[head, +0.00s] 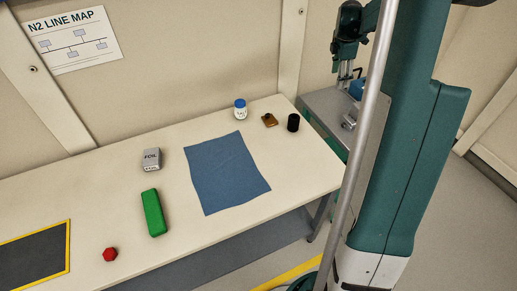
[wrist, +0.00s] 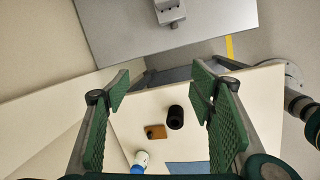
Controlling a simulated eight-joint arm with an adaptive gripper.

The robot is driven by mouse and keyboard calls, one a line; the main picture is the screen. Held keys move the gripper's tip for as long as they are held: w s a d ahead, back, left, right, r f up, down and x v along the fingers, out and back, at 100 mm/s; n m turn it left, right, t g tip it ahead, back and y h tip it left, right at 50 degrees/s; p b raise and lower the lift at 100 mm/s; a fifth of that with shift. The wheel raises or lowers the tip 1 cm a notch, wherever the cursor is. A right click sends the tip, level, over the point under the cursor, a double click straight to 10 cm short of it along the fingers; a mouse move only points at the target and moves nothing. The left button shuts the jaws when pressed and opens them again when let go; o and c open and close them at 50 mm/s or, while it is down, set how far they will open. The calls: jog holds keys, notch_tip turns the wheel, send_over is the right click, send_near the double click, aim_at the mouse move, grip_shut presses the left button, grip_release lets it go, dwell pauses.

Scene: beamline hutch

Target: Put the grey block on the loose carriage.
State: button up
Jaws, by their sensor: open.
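A light grey block-shaped piece (wrist: 168,12) with a dark knob sits on the grey bench at the top of the wrist view. A small grey piece on that bench also shows in the head view (head: 349,120). I cannot tell whether this is the loose carriage or a block. A grey box marked FOIL (head: 151,159) stands on the table in the head view; no other plain grey block shows clearly there. My gripper (wrist: 162,86) is open and empty, its two green-padded fingers spread above the table end, with the black cylinder seen between them.
The black cylinder (head: 293,122), brown block (head: 269,120) and blue-capped jar (head: 240,109) stand at the table's far right. A blue cloth (head: 225,172), green block (head: 153,212), red hexagonal piece (head: 110,254) and yellow-edged dark mat (head: 30,262) lie nearer. A gap separates table and bench.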

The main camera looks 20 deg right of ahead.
jog(key=s+a+r+m+t, duration=0.1)
jog(key=s+a+r+m, duration=0.2)
jog(key=a, duration=0.8)
jog(key=s+a+r+m+t, duration=0.1)
jog(key=s+a+r+m, duration=0.3)
jog(key=a, duration=0.6)
jog(key=s+a+r+t, duration=0.1)
jog(key=s+a+r, duration=0.2)
jog(key=a+r, duration=0.55)
jog(key=s+a+f+m+t+y, duration=0.1)
jog(key=s+a+f+m, duration=0.2)
jog(key=s+a, duration=0.7)
jog(key=s+a+f+m+t+y, duration=0.1)
jog(key=s+a+f+m, duration=0.3)
jog(key=s+a, duration=0.6)
jog(key=a, duration=0.4)
jog(key=shift+s+f+m+t, duration=0.15)
jog(key=shift+f+m+t, duration=0.15)
jog(key=shift+t, duration=0.1)
